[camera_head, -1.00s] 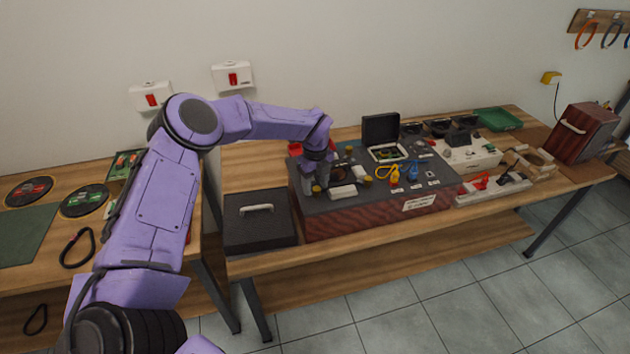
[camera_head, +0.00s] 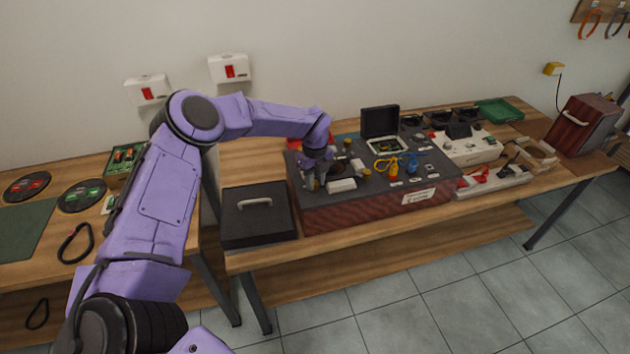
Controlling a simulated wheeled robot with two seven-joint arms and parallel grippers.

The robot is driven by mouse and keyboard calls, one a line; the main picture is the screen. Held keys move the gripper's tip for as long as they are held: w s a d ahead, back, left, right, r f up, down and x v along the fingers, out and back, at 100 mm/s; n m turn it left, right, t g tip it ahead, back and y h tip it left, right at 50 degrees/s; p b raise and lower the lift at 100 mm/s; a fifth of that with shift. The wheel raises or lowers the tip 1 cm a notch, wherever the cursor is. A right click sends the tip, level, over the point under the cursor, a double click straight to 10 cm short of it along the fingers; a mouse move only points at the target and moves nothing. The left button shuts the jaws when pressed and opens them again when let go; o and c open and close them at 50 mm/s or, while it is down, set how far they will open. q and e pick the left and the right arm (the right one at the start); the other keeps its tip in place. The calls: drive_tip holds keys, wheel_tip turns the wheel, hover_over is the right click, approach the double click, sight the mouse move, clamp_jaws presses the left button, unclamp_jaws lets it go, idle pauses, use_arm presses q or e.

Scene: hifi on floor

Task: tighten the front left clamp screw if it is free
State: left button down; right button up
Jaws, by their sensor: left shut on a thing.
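My left gripper (camera_head: 313,183) points down at the front left corner of the dark-topped unit (camera_head: 420,170) on the bench. It is shut on the front left clamp screw, which the fingers mostly hide. A pale block (camera_head: 341,185) lies just right of the fingers. Another clamp screw with a brass-yellow knob (camera_head: 366,174) stands right of the block, and a further one (camera_head: 347,144) stands behind. How tight the held screw is cannot be seen. My right gripper is not in view.
A black case with a handle (camera_head: 257,212) stands left of the unit. An open black box (camera_head: 380,124) and blue and yellow parts (camera_head: 394,168) are on the unit's top. A white device (camera_head: 468,148) stands to the right.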

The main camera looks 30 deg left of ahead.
use_arm(q)
drive_tip(key=shift+f+m+b, duration=0.35)
drive_tip(key=shift+m+b, duration=0.6)
drive_tip(key=shift+m, duration=0.05)
drive_tip(key=shift+m+b, duration=0.6)
drive_tip(key=shift+m, duration=0.2)
drive_tip(key=m+b, duration=0.1)
drive_tip(key=m, duration=0.1)
drive_tip(key=shift+m, duration=0.4)
drive_tip(key=m+b, duration=0.1)
drive_tip(key=m, duration=0.1)
drive_tip(key=shift+s+r+m, duration=0.1)
drive_tip(key=shift+m, duration=0.3)
drive_tip(key=m, duration=0.9)
drive_tip(key=shift+m, duration=1.5)
